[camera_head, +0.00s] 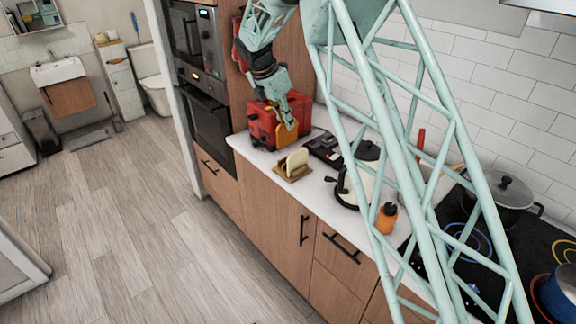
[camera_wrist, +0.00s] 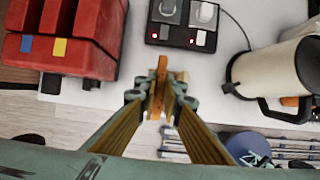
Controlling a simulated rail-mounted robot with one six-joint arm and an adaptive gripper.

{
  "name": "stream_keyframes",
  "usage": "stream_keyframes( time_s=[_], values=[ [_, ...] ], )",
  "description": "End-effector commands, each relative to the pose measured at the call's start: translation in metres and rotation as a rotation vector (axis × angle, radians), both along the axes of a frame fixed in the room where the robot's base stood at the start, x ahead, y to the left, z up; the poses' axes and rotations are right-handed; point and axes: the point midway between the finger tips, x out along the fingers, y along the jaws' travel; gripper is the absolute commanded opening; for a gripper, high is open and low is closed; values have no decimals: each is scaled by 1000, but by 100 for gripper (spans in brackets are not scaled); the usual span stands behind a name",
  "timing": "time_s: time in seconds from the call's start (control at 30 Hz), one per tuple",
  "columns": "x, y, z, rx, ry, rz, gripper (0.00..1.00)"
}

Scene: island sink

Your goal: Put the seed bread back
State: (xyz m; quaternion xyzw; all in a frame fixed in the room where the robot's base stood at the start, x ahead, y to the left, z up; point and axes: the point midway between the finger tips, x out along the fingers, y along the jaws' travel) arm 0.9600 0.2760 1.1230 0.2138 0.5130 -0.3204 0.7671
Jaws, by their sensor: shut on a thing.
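My gripper (camera_head: 287,107) is shut on an orange-brown slice, which I take to be the seed bread (camera_head: 288,126). It holds the slice above the counter, in front of the red appliance. In the wrist view the seed bread (camera_wrist: 159,88) shows edge-on between the fingertips of my gripper (camera_wrist: 160,95). A small wooden rack (camera_head: 281,175) stands near the counter's front edge, with a pale slice (camera_head: 298,159) upright in it. The held slice is above and behind the rack in the head view, apart from it.
A red appliance (camera_head: 262,122) stands left of the gripper, by the tall oven cabinet. A black device (camera_head: 325,146) lies on the counter behind the rack. A white kettle (camera_head: 355,187) and an orange container (camera_head: 387,217) stand to the right. The counter's front edge is close to the rack.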

Motion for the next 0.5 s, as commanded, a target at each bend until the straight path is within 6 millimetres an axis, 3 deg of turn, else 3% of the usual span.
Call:
stream_keyframes(
  time_s=[0.17,0.5],
  values=[
    [0,0,-8,0,0,0,0],
    [0,0,-44,0,1,0,0]
  ],
)
